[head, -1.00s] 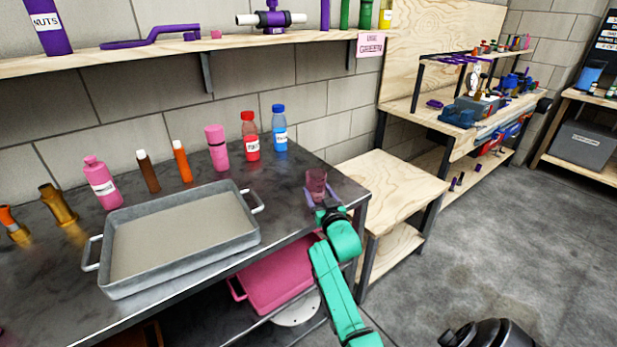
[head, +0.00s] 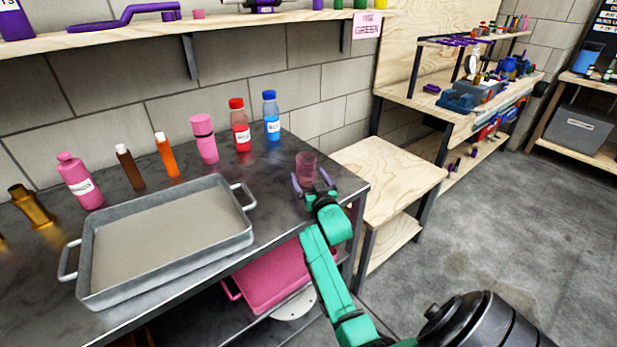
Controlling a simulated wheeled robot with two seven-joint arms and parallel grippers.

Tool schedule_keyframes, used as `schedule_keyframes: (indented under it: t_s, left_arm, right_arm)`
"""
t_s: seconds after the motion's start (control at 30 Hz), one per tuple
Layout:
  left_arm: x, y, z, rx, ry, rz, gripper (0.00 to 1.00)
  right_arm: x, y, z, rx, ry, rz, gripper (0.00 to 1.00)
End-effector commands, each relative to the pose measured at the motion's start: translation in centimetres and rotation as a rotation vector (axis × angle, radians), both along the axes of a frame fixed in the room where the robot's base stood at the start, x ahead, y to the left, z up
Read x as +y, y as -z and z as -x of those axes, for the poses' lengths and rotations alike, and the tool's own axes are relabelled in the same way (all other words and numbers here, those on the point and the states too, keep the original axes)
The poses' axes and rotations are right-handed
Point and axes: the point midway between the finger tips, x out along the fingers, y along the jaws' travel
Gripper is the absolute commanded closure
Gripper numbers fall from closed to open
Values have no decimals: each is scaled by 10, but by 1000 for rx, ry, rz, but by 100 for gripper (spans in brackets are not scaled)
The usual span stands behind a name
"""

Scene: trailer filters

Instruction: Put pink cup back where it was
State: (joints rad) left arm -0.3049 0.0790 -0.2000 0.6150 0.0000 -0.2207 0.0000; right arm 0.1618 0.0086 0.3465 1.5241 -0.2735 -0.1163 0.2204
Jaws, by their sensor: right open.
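The pink cup (head: 306,168) is see-through and stands upright near the right end of the dark metal table (head: 270,207). My right gripper (head: 313,183), on a green arm, is at the cup from the front. Its purple fingers are spread apart, one to the left and one to the right of the cup's lower part. I cannot tell whether either finger touches the cup. My left gripper is not in view.
A grey metal tray (head: 240,232) with side handles fills the table left of the cup. Several bottles, among them a red one (head: 239,127) and a blue one (head: 271,117), stand along the back. A wooden bench (head: 385,165) stands to the right. Bare tabletop surrounds the cup.

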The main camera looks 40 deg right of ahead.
Motion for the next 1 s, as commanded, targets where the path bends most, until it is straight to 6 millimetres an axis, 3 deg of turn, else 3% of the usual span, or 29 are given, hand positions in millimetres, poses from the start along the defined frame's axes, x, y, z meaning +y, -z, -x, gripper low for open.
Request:
schedule_keyframes:
  t_s: [0.2, 0.27, 0.6, 0.7, 1.0]
  left_arm:
    - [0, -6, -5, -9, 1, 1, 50]
    - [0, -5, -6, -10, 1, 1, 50]
    - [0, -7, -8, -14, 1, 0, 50]
    - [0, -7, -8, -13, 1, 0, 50]
    - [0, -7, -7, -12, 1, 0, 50]
  right_arm:
    - [0, -8, 1, 0, 0, 1, 0]
    - [3, -4, 9, 3, 0, 1, 0]
    - [35, -4, 90, 3, 1, -1, 0]
    - [41, -4, 105, 2, 0, -1, 0]
    - [44, -6, 112, -1, 0, 1, 0]
